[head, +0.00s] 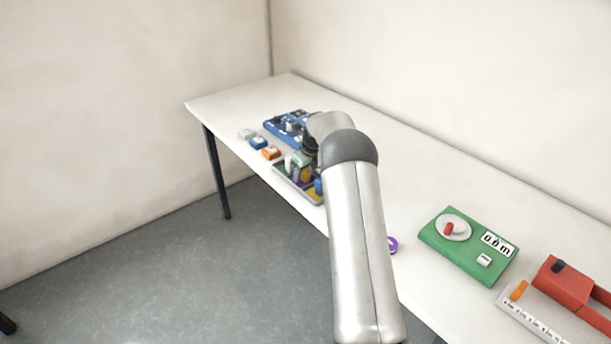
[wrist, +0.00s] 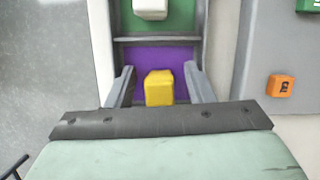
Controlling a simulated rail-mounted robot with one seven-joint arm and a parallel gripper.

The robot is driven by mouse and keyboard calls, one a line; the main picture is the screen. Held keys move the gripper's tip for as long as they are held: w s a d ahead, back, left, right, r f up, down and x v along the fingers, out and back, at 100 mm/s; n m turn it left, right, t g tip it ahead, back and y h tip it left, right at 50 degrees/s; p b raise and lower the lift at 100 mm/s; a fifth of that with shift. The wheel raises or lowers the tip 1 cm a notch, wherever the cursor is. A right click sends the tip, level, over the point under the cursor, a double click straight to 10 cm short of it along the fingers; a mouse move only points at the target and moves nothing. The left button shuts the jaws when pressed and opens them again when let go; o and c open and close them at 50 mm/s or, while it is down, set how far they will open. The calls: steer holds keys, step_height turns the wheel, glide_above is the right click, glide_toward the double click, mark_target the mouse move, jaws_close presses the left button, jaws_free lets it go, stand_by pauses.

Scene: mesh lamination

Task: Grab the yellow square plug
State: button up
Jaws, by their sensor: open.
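The yellow square plug (wrist: 159,88) stands in the purple compartment (wrist: 178,58) of a grey-walled tray in the wrist view. My gripper (wrist: 161,70) is open, with one finger to the left of the plug and one to the right. A gap shows between the plug and each finger. The plug's lower part is hidden behind the gripper body. In the head view my arm covers much of the tray (head: 286,183), and I cannot pick out the plug there.
A white block (wrist: 151,8) sits in the green compartment beyond the purple one. An orange block (wrist: 280,86) lies outside the tray to the right. A blue holder (head: 283,127) stands behind the tray. A green device (head: 467,262) and a red device (head: 566,290) stand at the right.

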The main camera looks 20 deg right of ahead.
steer(key=c, duration=1)
jaws_close()
